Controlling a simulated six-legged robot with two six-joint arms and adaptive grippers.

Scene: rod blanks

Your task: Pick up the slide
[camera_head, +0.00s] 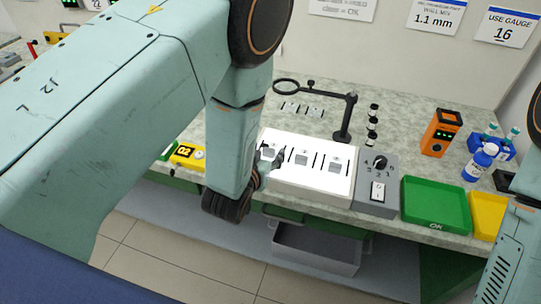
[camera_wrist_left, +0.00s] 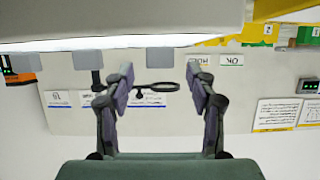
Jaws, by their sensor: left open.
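Three small grey slides stand along the white light box (camera_head: 312,183) in the camera_head view: a left slide (camera_head: 267,152), a middle slide (camera_head: 301,158) and a right slide (camera_head: 336,165). My left gripper (camera_head: 266,164) is at the box's left end, close to the left slide; the arm hides part of it. In the wrist view, my left gripper (camera_wrist_left: 161,82) is open and empty, and one grey slide (camera_wrist_left: 160,60) lies in line between its fingertips, a little beyond them. I cannot tell whether they touch. My right gripper is out of view.
A magnifier stand (camera_head: 345,120) stands behind the box. A grey dial unit (camera_head: 377,185), a green tray (camera_head: 436,204) and a yellow tray (camera_head: 487,214) are to its right. An orange device (camera_head: 440,132) stands farther back.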

